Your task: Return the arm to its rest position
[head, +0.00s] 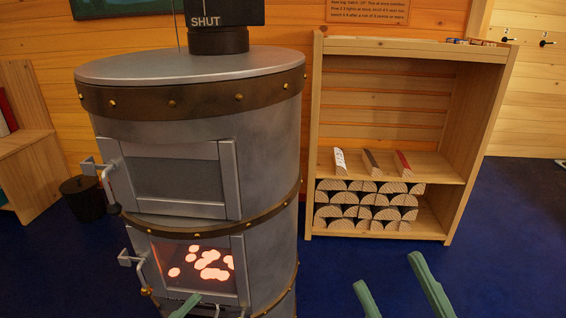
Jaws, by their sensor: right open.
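My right gripper (388,269) shows at the bottom, right of centre, as two green fingers spread apart. It is open, with nothing between the fingers, over the blue floor in front of the wooden shelf. A single green tip of my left gripper (187,306) shows at the bottom edge, in front of the stove's lower door. The rest of it is out of the picture, so I cannot tell whether it is open.
A grey round stove (268,160) stands at left centre, with glowing embers (205,262) behind its lower door. A wooden shelf (480,140) holds split logs (365,207) at right. A dark bucket (83,200) stands at left. Blue floor (510,230) is clear at right.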

